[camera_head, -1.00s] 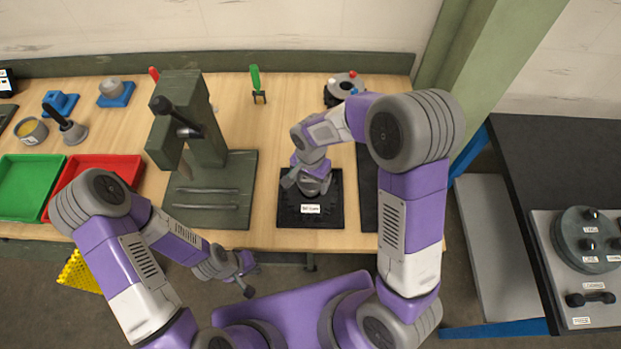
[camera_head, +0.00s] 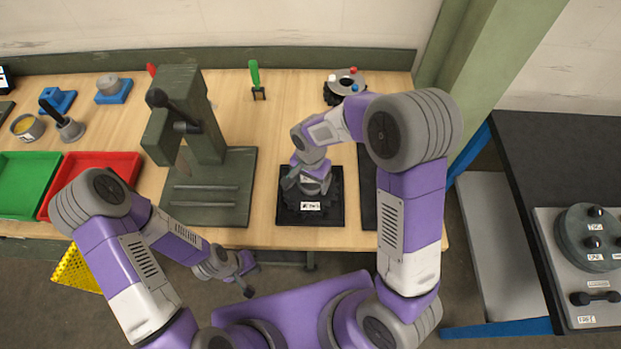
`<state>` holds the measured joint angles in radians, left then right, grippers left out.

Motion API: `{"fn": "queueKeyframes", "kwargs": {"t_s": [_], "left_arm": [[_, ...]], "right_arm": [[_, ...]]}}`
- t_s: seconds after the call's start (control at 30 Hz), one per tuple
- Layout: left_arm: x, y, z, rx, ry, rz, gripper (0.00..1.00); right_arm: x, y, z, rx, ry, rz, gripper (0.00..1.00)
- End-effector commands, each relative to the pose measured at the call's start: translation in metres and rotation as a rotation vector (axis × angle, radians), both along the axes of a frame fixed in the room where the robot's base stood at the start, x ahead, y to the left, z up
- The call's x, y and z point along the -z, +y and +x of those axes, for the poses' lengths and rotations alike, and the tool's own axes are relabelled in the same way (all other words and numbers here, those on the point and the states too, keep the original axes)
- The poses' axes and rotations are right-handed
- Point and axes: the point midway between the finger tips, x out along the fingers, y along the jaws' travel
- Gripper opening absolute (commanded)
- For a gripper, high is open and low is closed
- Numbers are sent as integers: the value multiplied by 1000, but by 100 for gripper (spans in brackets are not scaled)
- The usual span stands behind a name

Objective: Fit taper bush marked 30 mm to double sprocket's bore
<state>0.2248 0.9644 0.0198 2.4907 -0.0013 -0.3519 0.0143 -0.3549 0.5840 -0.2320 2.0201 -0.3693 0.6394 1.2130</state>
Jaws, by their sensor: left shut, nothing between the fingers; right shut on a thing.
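My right gripper (camera_head: 312,186) points down over a black square stand (camera_head: 290,216) with a white label at the bench's front edge. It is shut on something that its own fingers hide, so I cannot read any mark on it. A dark toothed rim, seemingly the double sprocket (camera_head: 335,187), shows around and under the gripper on the stand. Its bore is hidden, and I cannot tell whether the held thing is in it. My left gripper (camera_head: 248,276) is shut and empty, low in front of the bench edge.
A green press (camera_head: 205,200) stands left of the stand. Red (camera_head: 120,158) and green (camera_head: 38,170) trays lie further left. A green-handled tool (camera_head: 255,78) and a round part with coloured knobs (camera_head: 347,82) are at the back. A dark mat (camera_head: 365,190) lies right of the stand.

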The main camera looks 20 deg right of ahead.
Motion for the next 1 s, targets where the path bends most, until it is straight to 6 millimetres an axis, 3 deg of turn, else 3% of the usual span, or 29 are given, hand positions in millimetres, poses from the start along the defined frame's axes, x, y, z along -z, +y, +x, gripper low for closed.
{"fn": "queueKeyframes", "kwargs": {"t_s": [0.53, 0.57, 0.6, 0.67, 0.87, 1.0], "left_arm": [[12, 0, 0, 0, 0, 0, 0], [11, 0, 0, 0, 0, 0, 0], [11, 0, 0, 0, 0, 0, 0], [11, 0, 0, 0, 0, 0, 0], [10, 0, 0, 0, 0, 0, 0], [9, 0, 0, 0, 0, 0, 0]], "right_arm": [[13, 0, 1, 0, -2, 1, 27], [13, 0, 1, 0, -2, 1, 85], [12, 0, 1, 0, -2, 1, 91], [12, 0, 0, 0, -2, 1, 100], [13, 0, 0, 0, 1, 0, 100], [3, 0, 1, 1, -3, 0, 100]]}}
